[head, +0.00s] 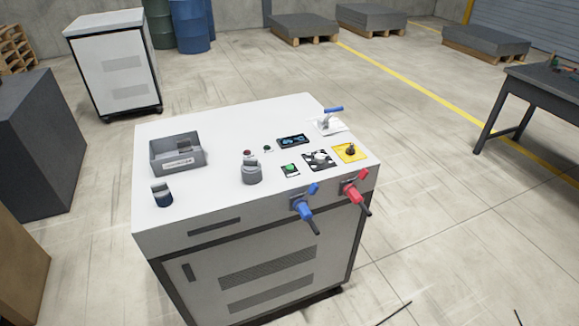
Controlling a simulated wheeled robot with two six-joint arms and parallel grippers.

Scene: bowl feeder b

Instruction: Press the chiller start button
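The chiller looks to be the white cabinet (220,225) in the middle of the head view, with controls on its flat top. A green button (289,168) on a small dark plate sits near the right front of the top; it looks like the start button, but no label is readable. I cannot tell whether the green button is pressed. Neither of my grippers is in view.
Blue (305,208) and red (356,193) valve handles stick out in front. A grey bin (160,158) stands left.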

